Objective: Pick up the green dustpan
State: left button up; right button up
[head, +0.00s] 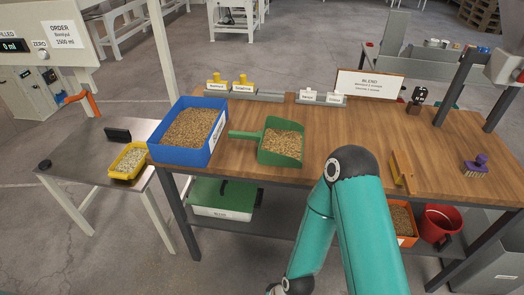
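The green dustpan (278,159) lies on the wooden workbench (330,128), near the middle. Its handle points left, toward the blue bin, and its pan holds brown grain-like material. Nothing grips it. A teal arm of mine rises from the bottom of the picture and bends just in front of and to the right of the dustpan, over the bench's front edge. Neither of my grippers can be made out in this view.
A blue bin (182,156) of grain stands close left of the dustpan. Yellow-handled and white items (242,84) line the back edge. A wooden tool (402,170) and a purple brush (476,166) lie to the right. A yellow tray (128,162) sits on the left side table.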

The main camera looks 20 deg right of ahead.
aim_at(281, 140)
jog(key=z, duration=0.15)
jog(key=i, duration=0.9)
jog(key=u, duration=0.05)
